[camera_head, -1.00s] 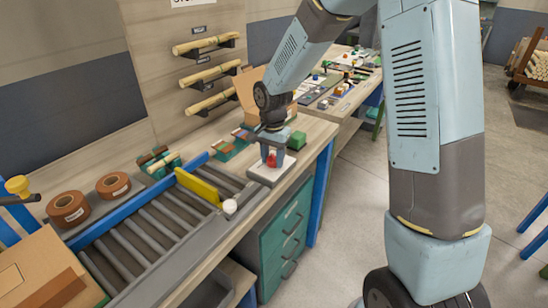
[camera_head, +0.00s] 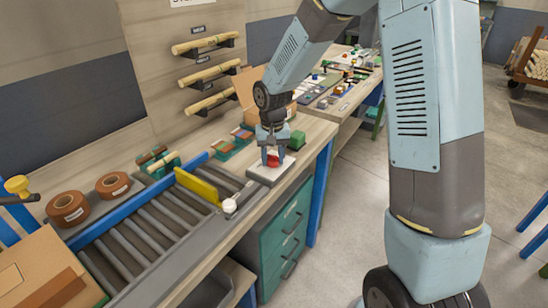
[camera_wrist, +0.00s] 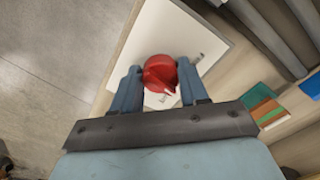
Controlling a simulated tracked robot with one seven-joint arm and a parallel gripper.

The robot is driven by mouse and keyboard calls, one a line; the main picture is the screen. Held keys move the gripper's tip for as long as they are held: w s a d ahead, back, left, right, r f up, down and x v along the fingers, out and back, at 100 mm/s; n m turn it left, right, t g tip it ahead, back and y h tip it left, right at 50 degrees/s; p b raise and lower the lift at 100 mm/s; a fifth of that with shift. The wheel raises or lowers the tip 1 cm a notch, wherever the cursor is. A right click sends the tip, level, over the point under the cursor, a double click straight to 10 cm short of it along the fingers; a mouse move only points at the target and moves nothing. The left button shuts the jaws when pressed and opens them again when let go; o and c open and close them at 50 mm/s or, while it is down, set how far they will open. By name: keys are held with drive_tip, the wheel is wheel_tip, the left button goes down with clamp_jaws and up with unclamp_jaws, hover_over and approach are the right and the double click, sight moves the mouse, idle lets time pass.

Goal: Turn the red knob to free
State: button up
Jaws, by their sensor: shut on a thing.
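The red knob (camera_wrist: 160,73) sits on a white plate (camera_wrist: 157,38) on the bench, and its pale pointer mark faces toward the lower right in the wrist view. In the head view the knob (camera_head: 272,161) shows between my fingers on the plate (camera_head: 262,179). My gripper (camera_wrist: 159,76) is shut on the knob, one finger on each side; it also shows in the head view (camera_head: 273,158), pointing down. Part of the knob's rim is hidden by the fingers.
A roller conveyor (camera_head: 150,230) with a yellow stop bar (camera_head: 198,188) runs left of the plate. A white round knob (camera_head: 229,206) is on its near edge. A green block (camera_head: 297,140) stands close behind my gripper. Green drawers (camera_head: 286,235) are below.

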sight(273, 156)
drive_tip(key=n, duration=0.5)
drive_tip(key=shift+d+n, duration=0.1)
drive_tip(key=shift+n, duration=0.2)
drive_tip(key=n, duration=0.5)
drive_tip(key=shift+w, duration=0.1)
idle(0.3)
drive_tip(key=o, duration=1.1)
drive_tip(key=shift+c, duration=0.2)
drive_tip(key=shift+r, duration=0.1)
wheel_tip(273, 156, up, 14)
drive_tip(key=shift+f, duration=0.2)
